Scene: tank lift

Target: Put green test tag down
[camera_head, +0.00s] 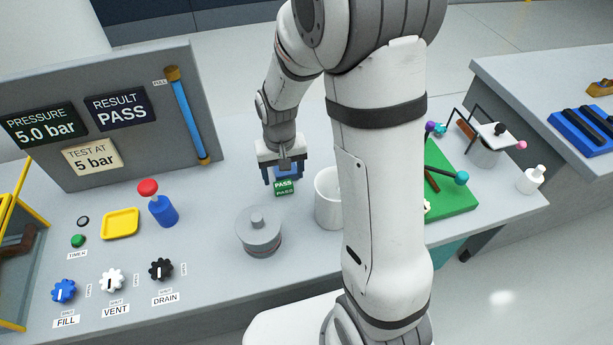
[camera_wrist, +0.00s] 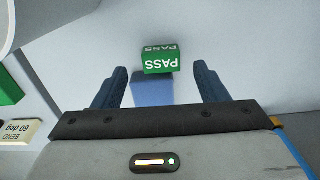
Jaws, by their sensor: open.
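The green test tag (camera_head: 284,187) reads PASS and is on the grey bench top, left of the white cup. My gripper (camera_head: 283,178) is just above and behind it, pointing down. In the wrist view the green tag (camera_wrist: 161,60) lies ahead of and between the two blue fingers of my gripper (camera_wrist: 161,82). The fingers are spread apart with a clear gap on both sides of the tag. A plain blue face (camera_wrist: 153,92) shows below the tag between the fingers. Whether the tag rests fully flat is hard to tell.
A white cup (camera_head: 327,197) stands close right of the tag, partly behind my arm. A grey lidded pot (camera_head: 259,235) is in front. The panel (camera_head: 130,110) reads 5.0 bar, PASS.

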